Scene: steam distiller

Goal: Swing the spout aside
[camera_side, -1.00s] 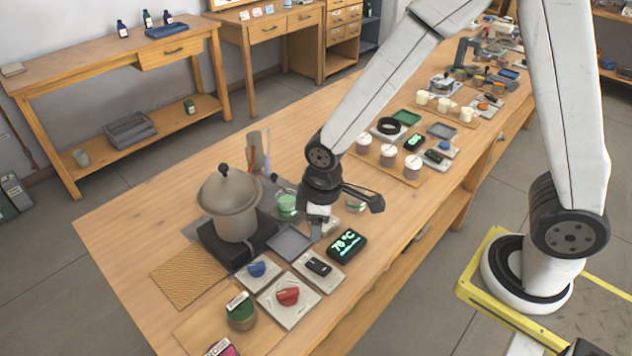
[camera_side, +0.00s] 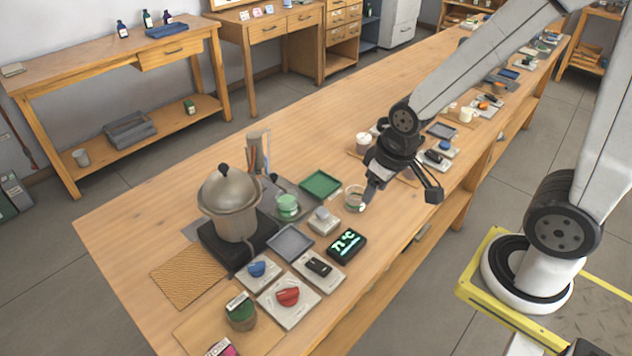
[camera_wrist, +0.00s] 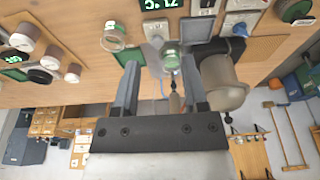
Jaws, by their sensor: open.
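The distiller is a grey-beige domed pot (camera_side: 230,200) with a dark knob, standing on a black heater base (camera_side: 222,250). It also shows right of my fingers in the wrist view (camera_wrist: 224,82). I cannot clearly make out its spout in either view. A glass jar with green contents (camera_side: 288,205) stands right of the pot; in the wrist view this jar (camera_wrist: 171,55) appears between my fingers. My gripper (camera_wrist: 160,66) is open and empty. In the side view my gripper (camera_side: 367,200) is right of the pot, apart from it, by a small glass beaker (camera_side: 355,197).
A green tray (camera_side: 320,184), a grey tray (camera_side: 290,243) and a lit temperature display (camera_side: 346,245) lie near the pot. A blue knob (camera_side: 257,269) and a red knob (camera_side: 288,296) sit in front. A tool holder (camera_side: 258,150) stands behind.

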